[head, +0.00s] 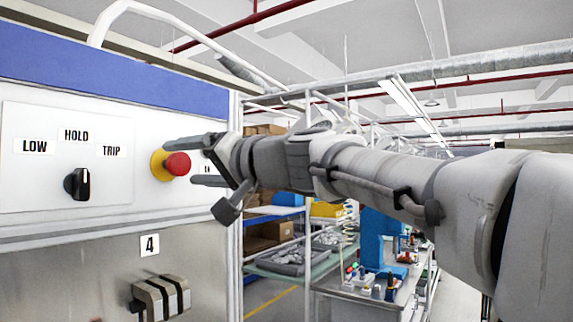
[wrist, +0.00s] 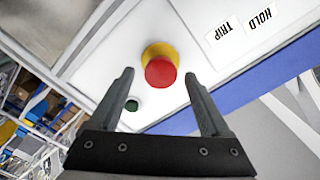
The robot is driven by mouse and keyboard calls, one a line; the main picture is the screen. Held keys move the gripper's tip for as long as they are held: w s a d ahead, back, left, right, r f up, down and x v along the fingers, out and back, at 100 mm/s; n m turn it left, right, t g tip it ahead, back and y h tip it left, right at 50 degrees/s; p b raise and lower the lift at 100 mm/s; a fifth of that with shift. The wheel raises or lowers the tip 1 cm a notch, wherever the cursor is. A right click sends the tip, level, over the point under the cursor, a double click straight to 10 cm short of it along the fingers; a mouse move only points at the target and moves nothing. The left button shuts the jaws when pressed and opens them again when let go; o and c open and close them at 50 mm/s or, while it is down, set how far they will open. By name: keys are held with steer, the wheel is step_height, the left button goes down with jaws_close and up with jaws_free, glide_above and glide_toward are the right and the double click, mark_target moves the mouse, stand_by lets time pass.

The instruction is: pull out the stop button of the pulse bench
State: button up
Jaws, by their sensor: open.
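The stop button is a red mushroom head (head: 177,164) on a yellow collar (head: 158,165), on the white front panel (head: 120,190) of the bench. In the wrist view the red head (wrist: 161,72) lies between and beyond my fingertips. My gripper (head: 188,162) is open and empty, with one finger above and one below the button's height in the head view. The fingers appear apart from the button. I cannot tell whether the button is pressed in or out.
A black selector knob (head: 77,184) with LOW, HOLD and TRIP labels sits left of the button. A small green button (wrist: 131,105) is near one finger in the wrist view. A grey clamp-like block (head: 160,298) juts out below the label 4. Shelves and a workbench (head: 365,284) stand behind.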

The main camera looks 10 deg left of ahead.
steer(key=shift+s+d, duration=0.1)
steer(key=b+v, duration=0.4)
steer(key=v, duration=1.3)
steer(key=shift+d, duration=0.1)
